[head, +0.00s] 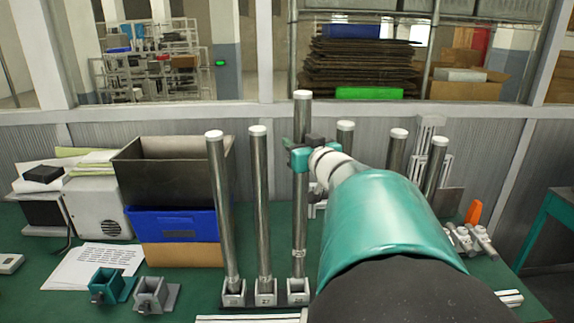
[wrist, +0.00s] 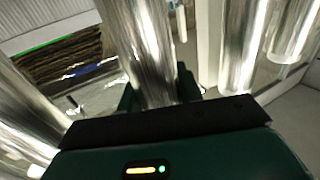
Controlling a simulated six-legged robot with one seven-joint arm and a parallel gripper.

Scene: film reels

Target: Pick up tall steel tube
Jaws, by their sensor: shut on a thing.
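The tall steel tube (head: 300,205) is upright with a white cap, and its top stands higher than the other tubes. My gripper (head: 302,152) is shut around its upper part. The tube's lower end is at a small socket block (head: 298,291) at the front of the bench; I cannot tell whether it is seated or slightly raised. In the wrist view the held tube (wrist: 145,50) rises between the fingers behind my dark gripper body. My arm hides part of the bench to the right.
Two similar tubes (head: 218,210) (head: 262,210) stand close to the left. Several more, one of them here (head: 397,150), stand behind and right of my arm. A blue bin (head: 178,222), papers (head: 95,268) and small clamps (head: 108,287) lie left. Space above the tubes is open.

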